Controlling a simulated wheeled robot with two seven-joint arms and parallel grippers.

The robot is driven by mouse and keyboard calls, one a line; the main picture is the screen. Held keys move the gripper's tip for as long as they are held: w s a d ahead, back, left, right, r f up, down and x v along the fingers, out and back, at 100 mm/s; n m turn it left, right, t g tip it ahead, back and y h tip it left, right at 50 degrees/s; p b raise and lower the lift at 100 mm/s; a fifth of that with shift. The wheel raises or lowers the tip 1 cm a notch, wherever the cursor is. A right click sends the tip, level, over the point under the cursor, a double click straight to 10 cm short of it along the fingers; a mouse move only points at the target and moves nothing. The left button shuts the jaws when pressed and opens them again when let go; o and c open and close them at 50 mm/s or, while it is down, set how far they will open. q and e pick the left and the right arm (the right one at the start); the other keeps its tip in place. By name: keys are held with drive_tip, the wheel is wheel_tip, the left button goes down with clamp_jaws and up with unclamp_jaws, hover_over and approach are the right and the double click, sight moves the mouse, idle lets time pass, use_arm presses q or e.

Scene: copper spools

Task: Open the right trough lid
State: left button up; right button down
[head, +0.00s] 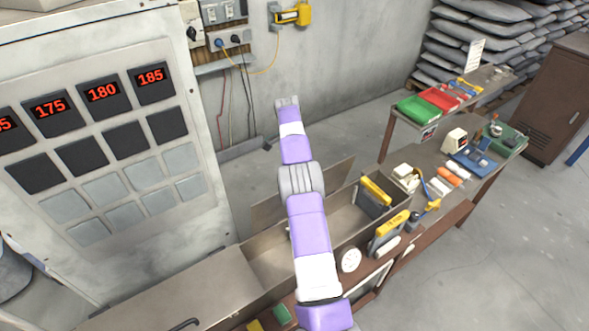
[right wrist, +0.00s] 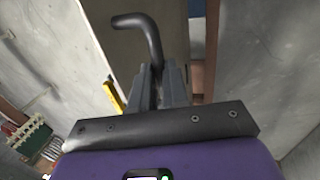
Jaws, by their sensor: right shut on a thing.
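The right trough (head: 262,262) is uncovered in the head view, its inside partly showing. Its lid (head: 338,178) stands raised along the far rim, partly hidden behind my right arm. In the right wrist view the lid's brown face (right wrist: 118,55) is close, with a bent black handle (right wrist: 143,28). My right gripper (right wrist: 160,75) is shut on this handle. In the head view my right arm reaches across the trough, and I cannot make out the fingers there. My left gripper is not in view.
A closed lid (head: 165,292) with a black handle (head: 184,323) lies left of the open trough. A grey cabinet (head: 100,165) with red displays stands at left. Yellow-topped items (head: 376,192) and a cluttered workbench (head: 440,180) are at right. The wall is behind.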

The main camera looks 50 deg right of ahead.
drive_tip(key=shift+w+a+f, duration=0.1)
drive_tip(key=shift+w+f, duration=0.15)
drive_tip(key=shift+f, duration=0.3)
drive_tip(key=c, duration=1.5)
unclamp_jaws()
drive_tip(key=shift+c, duration=0.2)
drive_tip(key=o, duration=0.4)
drive_tip(key=shift+w+d, duration=0.15)
drive_tip(key=shift+d, duration=0.05)
drive_tip(key=shift+r, duration=0.15)
